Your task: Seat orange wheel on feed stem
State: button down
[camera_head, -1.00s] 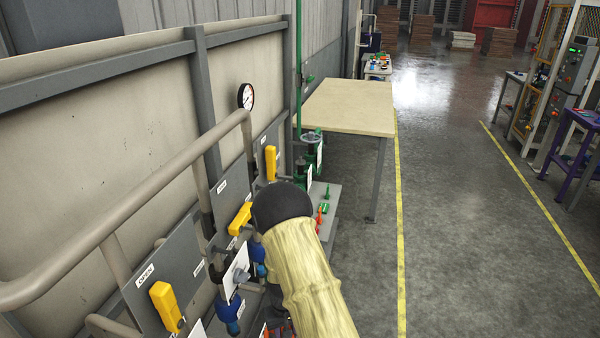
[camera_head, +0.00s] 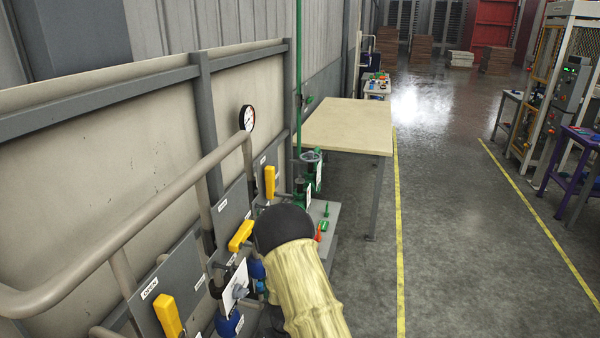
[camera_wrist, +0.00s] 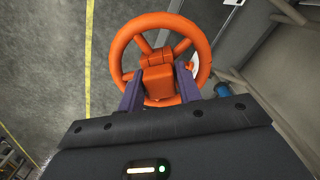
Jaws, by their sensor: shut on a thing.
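In the wrist view my gripper (camera_wrist: 160,88) is shut on the orange wheel (camera_wrist: 121,47), with its two purple fingers on either side of the wheel's hub block. The spoked rim faces the camera beyond the fingertips, clear of the floor. In the head view my covered arm hides the gripper and the wheel. I cannot pick out the feed stem for certain in either view. Blue valve bodies (camera_head: 229,324) sit on the pipework beside my arm, and a blue fitting (camera_wrist: 223,89) shows right of the fingers in the wrist view.
A panel with yellow handles (camera_head: 167,308) and a grey pipe rail (camera_head: 150,213) runs along the left. A pressure gauge (camera_head: 247,118) is above. Green valves (camera_head: 311,166) stand beyond my arm, before a beige table (camera_head: 350,122).

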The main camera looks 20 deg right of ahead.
jog(key=s+f, duration=0.4)
jog(key=f, duration=1.1)
jog(key=shift+s, duration=0.15)
